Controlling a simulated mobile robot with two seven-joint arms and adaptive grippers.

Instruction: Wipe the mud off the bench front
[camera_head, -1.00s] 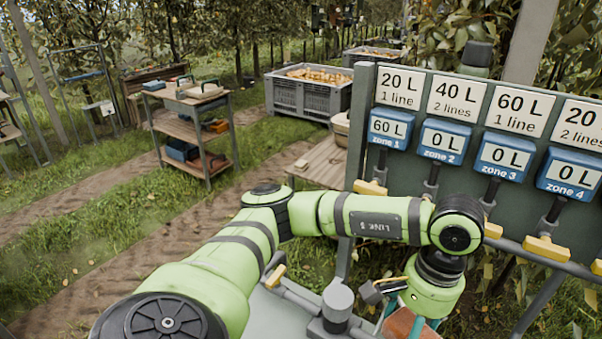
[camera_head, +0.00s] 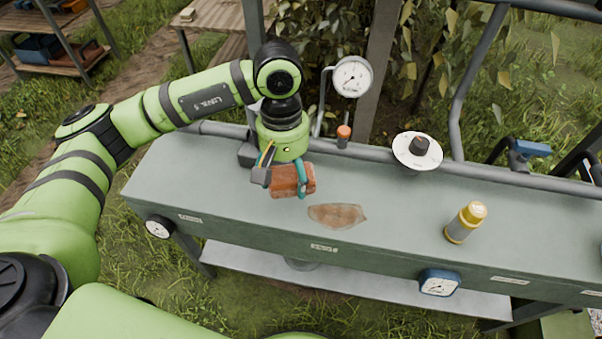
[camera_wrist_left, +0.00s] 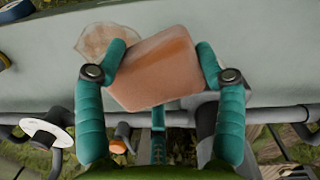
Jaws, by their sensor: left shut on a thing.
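The grey-green bench (camera_head: 180,180) runs across the head view, and its top also shows in the left wrist view (camera_wrist_left: 275,80). A brown mud patch (camera_head: 338,216) lies on the bench top near its front edge; in the left wrist view the patch (camera_wrist_left: 92,40) is partly hidden. My left gripper (camera_head: 285,180) is shut on an orange-brown sponge-like block (camera_wrist_left: 155,70), gripped between teal fingers. The block is left of the mud in the head view, over the bench top; I cannot tell whether it touches the surface. My right gripper is out of view.
A yellow-capped bottle (camera_head: 466,222) stands right of the mud. A white disc with a black knob (camera_head: 417,149), an orange-capped valve (camera_head: 343,136) and a round gauge (camera_head: 352,76) are along the back pipe. A blue gauge (camera_head: 439,282) is on the front face.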

